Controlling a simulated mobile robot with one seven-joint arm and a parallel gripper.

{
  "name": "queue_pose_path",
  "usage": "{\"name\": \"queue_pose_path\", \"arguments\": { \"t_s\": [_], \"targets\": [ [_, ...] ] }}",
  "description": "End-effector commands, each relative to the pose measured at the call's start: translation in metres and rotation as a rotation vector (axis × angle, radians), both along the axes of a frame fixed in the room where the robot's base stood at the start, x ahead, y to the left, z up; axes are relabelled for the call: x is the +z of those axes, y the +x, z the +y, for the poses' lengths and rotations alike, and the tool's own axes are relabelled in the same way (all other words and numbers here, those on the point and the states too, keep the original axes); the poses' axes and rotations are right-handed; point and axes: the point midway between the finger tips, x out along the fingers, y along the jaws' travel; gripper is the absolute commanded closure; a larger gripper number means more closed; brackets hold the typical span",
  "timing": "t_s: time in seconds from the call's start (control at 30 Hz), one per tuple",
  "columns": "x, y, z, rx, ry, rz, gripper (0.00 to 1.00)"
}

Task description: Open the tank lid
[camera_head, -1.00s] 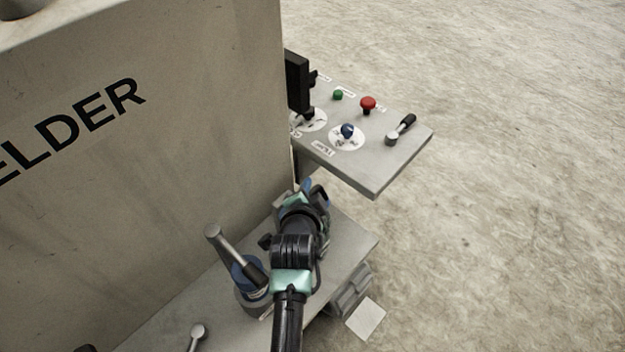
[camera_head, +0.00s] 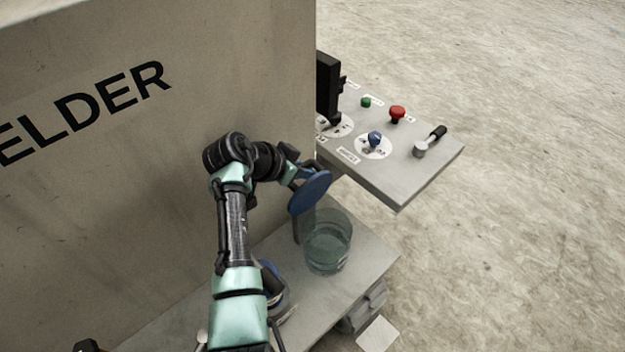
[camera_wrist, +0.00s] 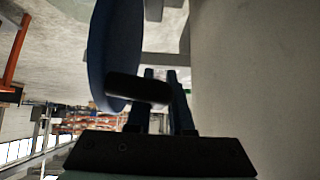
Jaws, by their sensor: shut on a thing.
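The tank (camera_head: 327,247) is a clear round vessel with bluish liquid. It stands on the low grey shelf, and its top is uncovered. The blue round lid (camera_head: 311,193) is tilted steeply up above the tank's left rim. A post (camera_head: 297,226) stands at the tank's left side, below the lid. My gripper (camera_head: 290,178) is at the lid's back left side. In the wrist view the lid (camera_wrist: 117,50) is seen edge-on with a dark handle (camera_wrist: 138,88), and my gripper (camera_wrist: 164,84) is shut on that handle. The fingertips are partly hidden behind the handle.
A large grey cabinet wall (camera_head: 150,150) marked "ELDER" rises at the left, close to my arm. A control panel (camera_head: 400,185) with a red button (camera_head: 397,114), blue knob (camera_head: 375,139) and lever (camera_head: 430,142) juts out beyond the tank. Open floor lies at the right.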

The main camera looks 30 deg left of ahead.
Motion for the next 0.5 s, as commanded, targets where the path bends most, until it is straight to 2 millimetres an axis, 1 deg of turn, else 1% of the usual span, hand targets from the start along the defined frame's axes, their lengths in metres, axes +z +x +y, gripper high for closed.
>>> {"name": "queue_pose_path", "arguments": {
  "t_s": [0.03, 0.5],
  "targets": [
    [-0.0049, 0.0001, 0.0026, 0.001, 0.002, 0.001, 1.0],
    [-0.0075, 0.0015, 0.0077, 0.002, 0.005, 0.005, 1.0]
  ]
}}
